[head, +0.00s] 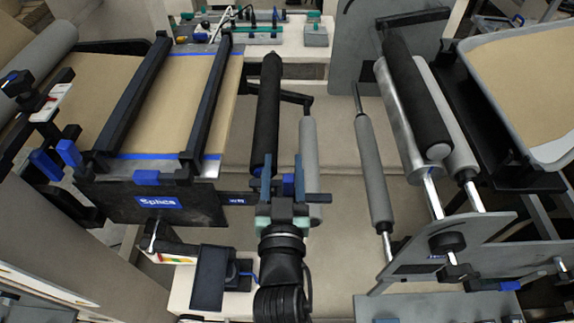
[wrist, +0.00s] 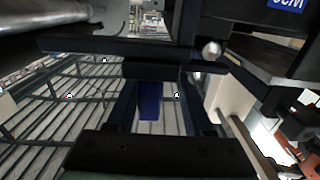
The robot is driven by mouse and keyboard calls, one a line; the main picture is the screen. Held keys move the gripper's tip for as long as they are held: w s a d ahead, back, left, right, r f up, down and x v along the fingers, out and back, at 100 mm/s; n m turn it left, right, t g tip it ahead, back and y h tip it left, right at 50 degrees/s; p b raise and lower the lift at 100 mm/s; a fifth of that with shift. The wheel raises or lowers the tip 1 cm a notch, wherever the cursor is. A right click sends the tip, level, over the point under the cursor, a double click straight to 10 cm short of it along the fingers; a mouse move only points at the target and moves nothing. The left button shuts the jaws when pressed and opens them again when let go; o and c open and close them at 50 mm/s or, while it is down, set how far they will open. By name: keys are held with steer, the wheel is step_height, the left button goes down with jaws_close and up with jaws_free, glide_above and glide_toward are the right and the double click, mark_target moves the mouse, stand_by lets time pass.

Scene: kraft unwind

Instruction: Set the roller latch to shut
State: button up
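A blue tab (wrist: 149,100), apparently the roller latch handle, hangs below a dark crossbar (wrist: 120,46) in the wrist view. It also shows in the head view (head: 288,185), at the near end of the black roller (head: 267,110). My gripper (head: 283,160) is at this roller end, its two fingers on either side of the tab. In the wrist view my gripper (wrist: 157,95) is open, with a gap between the tab and the right finger. The tab seems close to the left finger. Whether they touch, and the latch's exact position, I cannot tell.
The splice table (head: 145,203) with two black bars stands left of my gripper. A grey roller (head: 309,150) is just right of it, and another grey roller (head: 372,170) stands farther right. A grey bracket with a black knob (head: 447,242) is at the lower right.

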steer(key=shift+d, duration=0.25)
steer(key=shift+s+f, duration=0.1)
steer(key=shift+s, duration=0.45)
steer(key=s+b, duration=0.3)
steer(key=s, duration=0.9)
steer(key=shift+w, duration=0.1)
